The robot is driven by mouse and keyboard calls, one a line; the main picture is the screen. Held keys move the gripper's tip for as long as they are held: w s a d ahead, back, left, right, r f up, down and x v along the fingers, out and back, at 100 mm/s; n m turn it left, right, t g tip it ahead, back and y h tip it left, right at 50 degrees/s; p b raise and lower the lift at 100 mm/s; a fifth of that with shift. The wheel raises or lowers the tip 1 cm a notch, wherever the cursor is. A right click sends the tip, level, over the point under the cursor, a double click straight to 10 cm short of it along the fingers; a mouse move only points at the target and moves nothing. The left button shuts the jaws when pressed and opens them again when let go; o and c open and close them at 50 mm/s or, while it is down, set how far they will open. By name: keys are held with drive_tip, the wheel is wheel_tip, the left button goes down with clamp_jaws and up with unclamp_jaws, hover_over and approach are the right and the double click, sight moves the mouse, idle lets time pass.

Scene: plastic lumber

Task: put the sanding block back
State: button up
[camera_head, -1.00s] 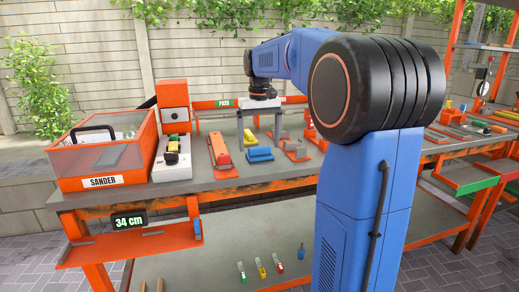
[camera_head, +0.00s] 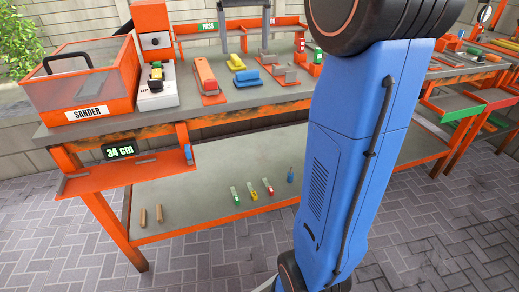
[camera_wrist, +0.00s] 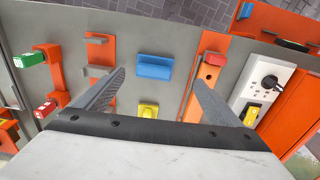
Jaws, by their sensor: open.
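Two handled blocks lie on the grey bench, and I cannot tell for sure which one is the sanding block. The blue block (camera_head: 247,78) is nearer the front edge; it also shows in the wrist view (camera_wrist: 153,67). The yellow block (camera_head: 236,62) is just behind it, and shows in the wrist view (camera_wrist: 148,110). My gripper (camera_head: 243,52) is open and empty above the bench, fingers pointing down. In the wrist view its spread fingers (camera_wrist: 160,80) frame both blocks, with neither gripped. My arm hides part of the bench's right side.
A long orange tool (camera_head: 206,76) lies left of the blocks. Grey pieces on an orange mat (camera_head: 285,76) lie to their right. A white device (camera_head: 157,88) and the orange SANDER box (camera_head: 84,80) stand farther left. Several small items occupy the lower shelf (camera_head: 215,170).

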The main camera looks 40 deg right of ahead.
drive_tip(key=s+a+f+n+t, duration=0.1)
drive_tip(key=s+a+f, duration=0.3)
drive_tip(key=s+f, duration=0.4)
drive_tip(key=s+a+f+n+t, duration=0.1)
drive_tip(key=s+a+f+t, duration=0.1)
drive_tip(key=s+a+f, duration=0.3)
drive_tip(key=s+a+f+n+t, duration=0.1)
drive_tip(key=s+a+f, duration=0.4)
drive_tip(key=s+f, duration=0.6)
drive_tip(key=s, duration=0.4)
drive_tip(key=shift+s, duration=0.2)
drive_tip(key=shift+a, duration=0.1)
